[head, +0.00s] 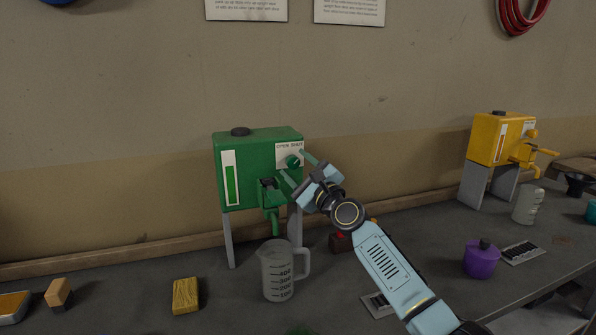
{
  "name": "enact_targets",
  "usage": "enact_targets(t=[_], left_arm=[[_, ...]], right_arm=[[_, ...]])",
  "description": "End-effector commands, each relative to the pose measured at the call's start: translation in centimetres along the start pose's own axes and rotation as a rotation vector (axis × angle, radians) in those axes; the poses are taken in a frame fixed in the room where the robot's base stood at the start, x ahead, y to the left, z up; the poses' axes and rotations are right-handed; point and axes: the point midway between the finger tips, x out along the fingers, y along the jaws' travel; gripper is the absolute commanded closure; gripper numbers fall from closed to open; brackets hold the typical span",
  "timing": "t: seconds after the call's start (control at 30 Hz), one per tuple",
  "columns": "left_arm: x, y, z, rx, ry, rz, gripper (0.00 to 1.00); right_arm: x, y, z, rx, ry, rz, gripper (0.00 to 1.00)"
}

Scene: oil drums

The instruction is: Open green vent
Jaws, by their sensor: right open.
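The green drum (222,160) stands on legs on the bench, left of the middle in the head view. Its front has a round green vent knob (293,161) under a white label that seems to read open and shut. A green tap (270,200) sticks out below, above a clear measuring jug (279,273). My right gripper (295,168) is open and empty, with its fingers spread near the knob, one above right and one below left. I cannot tell whether they touch it. My left gripper is not in view.
A yellow drum (487,140) with a tap stands at the right, with a white jug (528,205) near it. A purple pot (481,260) is at the right front. A wooden block (185,296) and a brush lie at the left. Bare bench lies left of the green drum.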

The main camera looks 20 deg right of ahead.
Motion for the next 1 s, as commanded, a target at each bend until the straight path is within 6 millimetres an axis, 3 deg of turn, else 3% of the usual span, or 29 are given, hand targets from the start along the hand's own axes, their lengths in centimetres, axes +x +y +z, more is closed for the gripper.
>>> enact_targets(t=[0.23, 0.57, 1.0], left_arm=[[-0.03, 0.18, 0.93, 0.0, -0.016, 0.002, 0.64], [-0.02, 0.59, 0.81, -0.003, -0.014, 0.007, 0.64], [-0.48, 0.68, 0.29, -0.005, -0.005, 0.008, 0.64]], right_arm=[[0.04, -0.03, 0.04, 0.0, 0.0, 0.0, 0.51], [0.01, -0.03, 0.02, -0.001, 0.0, 0.0, 0.93], [0.02, -0.23, 0.04, -0.1, 0.0, 0.041, 0.93]])
